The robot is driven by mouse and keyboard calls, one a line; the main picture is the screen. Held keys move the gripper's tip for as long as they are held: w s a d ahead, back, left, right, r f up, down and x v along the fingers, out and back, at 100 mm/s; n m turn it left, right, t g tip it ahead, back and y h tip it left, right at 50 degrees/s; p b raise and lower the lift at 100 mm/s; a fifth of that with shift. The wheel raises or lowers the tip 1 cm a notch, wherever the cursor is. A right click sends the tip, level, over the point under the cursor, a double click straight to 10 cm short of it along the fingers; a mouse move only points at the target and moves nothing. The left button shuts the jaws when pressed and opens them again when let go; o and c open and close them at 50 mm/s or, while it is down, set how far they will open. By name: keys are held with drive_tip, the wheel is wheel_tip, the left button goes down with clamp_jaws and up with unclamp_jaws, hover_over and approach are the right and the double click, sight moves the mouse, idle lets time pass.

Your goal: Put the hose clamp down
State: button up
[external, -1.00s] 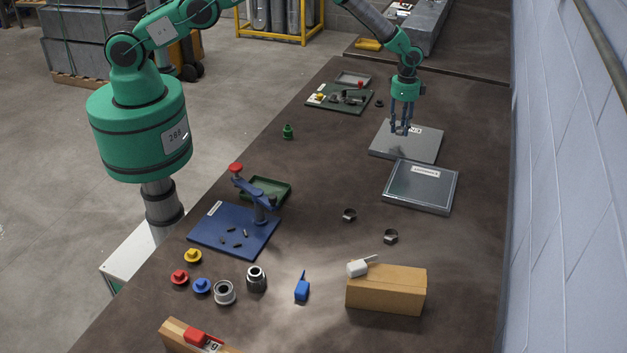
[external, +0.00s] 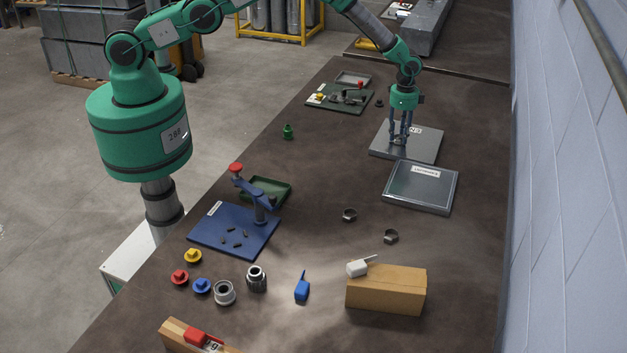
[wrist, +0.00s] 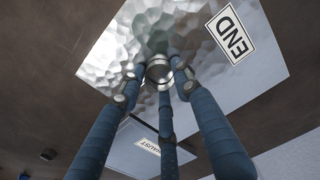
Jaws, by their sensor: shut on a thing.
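My gripper (external: 399,139) is low over a grey metal plate (external: 426,153) at the back right of the bench. In the wrist view the three blue fingers of my gripper (wrist: 158,76) are shut on a small silver ring, the hose clamp (wrist: 159,70). The clamp is just above or touching the plate (wrist: 120,50); I cannot tell which. The plate carries a white label (wrist: 231,34) reading END. In the external view the clamp is too small and hidden among the fingertips to make out.
A second framed plate (external: 418,196) lies just in front. Two metal rings (external: 349,215) (external: 390,236) lie nearer on the bench. A green board with small parts (external: 322,103) is at the back left, a blue board (external: 215,240) nearer left. The wall is on the right.

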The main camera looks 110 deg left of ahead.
sight(399, 136)
drive_tip(key=shift+f, duration=0.1)
drive_tip(key=o, duration=0.9)
drive_tip(key=shift+r+b, duration=0.35)
drive_tip(key=shift+r, duration=5.75)
